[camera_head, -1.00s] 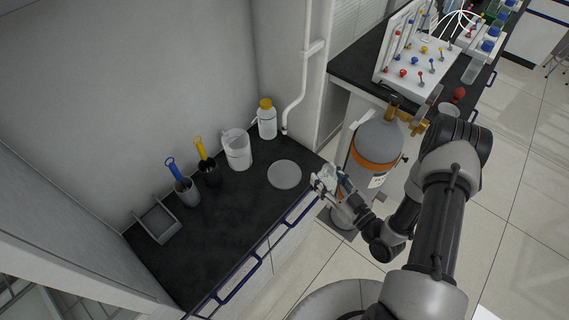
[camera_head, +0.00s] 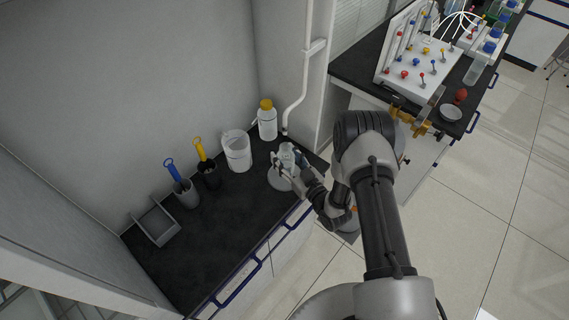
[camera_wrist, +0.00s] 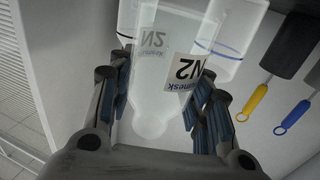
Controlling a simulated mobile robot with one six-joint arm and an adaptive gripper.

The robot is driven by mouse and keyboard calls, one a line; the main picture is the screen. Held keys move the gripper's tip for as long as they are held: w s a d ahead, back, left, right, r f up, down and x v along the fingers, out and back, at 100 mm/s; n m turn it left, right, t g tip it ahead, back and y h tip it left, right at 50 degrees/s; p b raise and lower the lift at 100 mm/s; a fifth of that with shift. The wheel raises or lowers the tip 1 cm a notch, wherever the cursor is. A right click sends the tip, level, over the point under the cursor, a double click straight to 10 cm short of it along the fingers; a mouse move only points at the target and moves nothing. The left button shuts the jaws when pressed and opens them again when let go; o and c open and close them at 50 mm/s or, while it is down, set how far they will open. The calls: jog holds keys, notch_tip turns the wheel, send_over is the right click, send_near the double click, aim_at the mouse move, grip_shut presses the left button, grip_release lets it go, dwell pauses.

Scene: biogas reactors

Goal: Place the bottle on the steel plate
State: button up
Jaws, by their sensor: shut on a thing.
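My gripper (camera_head: 284,166) is shut on a translucent bottle (camera_head: 287,154) over the round grey steel plate (camera_head: 273,182) on the black counter. In the wrist view the bottle (camera_wrist: 150,85) sits between my two fingers, with a white "N2" label on its side, and appears upside down. The gripper and bottle hide part of the plate. I cannot tell whether the bottle's base touches the plate or is just above it.
Behind the plate stand a yellow-capped bottle (camera_head: 267,120) and a white beaker (camera_head: 237,150). Further left are holders with yellow-handled (camera_head: 206,167) and blue-handled (camera_head: 181,186) tools and a grey tray (camera_head: 157,224). The counter's front left is clear.

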aim_at(289, 169)
jog(key=shift+w+a+f+b, duration=0.1)
jog(key=shift+f+b, duration=0.1)
jog(key=shift+f, duration=0.7)
jog(key=shift+a+f+b, duration=0.1)
jog(key=shift+f+b, duration=0.05)
jog(key=shift+f, duration=0.7)
jog(key=shift+f, duration=0.1)
jog(key=o, duration=1.2)
jog(key=shift+f, duration=0.1)
jog(key=shift+c, duration=0.2)
